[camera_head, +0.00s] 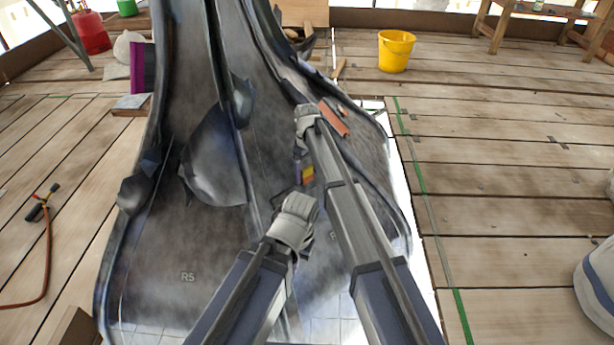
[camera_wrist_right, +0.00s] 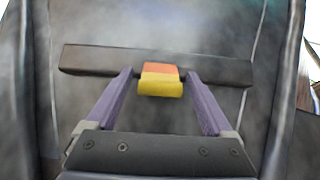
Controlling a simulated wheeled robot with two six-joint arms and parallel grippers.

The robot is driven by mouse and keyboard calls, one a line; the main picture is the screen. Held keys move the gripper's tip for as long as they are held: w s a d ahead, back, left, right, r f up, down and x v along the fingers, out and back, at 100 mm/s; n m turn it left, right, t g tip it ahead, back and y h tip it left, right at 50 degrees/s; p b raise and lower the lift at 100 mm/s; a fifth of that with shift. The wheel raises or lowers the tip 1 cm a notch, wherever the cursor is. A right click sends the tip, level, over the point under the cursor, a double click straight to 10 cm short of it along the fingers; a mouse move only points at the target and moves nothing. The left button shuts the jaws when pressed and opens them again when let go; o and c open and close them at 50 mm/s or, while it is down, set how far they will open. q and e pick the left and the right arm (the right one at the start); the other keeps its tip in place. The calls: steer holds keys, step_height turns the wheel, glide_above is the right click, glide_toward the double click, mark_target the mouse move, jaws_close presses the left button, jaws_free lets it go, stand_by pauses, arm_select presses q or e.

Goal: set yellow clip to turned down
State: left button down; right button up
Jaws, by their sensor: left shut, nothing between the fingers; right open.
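The yellow clip (camera_wrist_right: 160,88) is a small block with an orange upper part and a yellow lower part. It sits at the middle of a dark horizontal bar (camera_wrist_right: 95,62). It also shows in the head view as a small yellow and red patch (camera_head: 309,173). My right gripper (camera_wrist_right: 160,76) is open, its purple fingers on either side of the clip with a gap at each side. I cannot tell whether its fingertips touch the bar. My left gripper (camera_head: 296,216) is shut and empty, lower in the head view; its fingertips are mostly hidden.
The grey metal-clad spire (camera_head: 190,240) with raised ribs and leaf-shaped lumps fills the middle. An orange-brown strip (camera_head: 334,118) lies beyond the clip. A yellow bucket (camera_head: 396,51) stands on the plank deck, at the back right. My two arms run close together.

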steer(key=c, duration=1.3)
steer(key=shift+w+a+f+g+h, duration=0.1)
steer(key=shift+w+a+g+h, duration=0.3)
steer(key=shift+w, duration=0.05)
steer(key=shift+c, duration=0.3)
steer(key=shift+w+g+h+b, duration=0.1)
steer(key=shift+g+h+b, duration=0.2)
steer(key=shift+b, duration=0.1)
steer(key=shift+g+h, duration=0.3)
steer(key=o, duration=1.4)
steer(key=shift+c, duration=0.2)
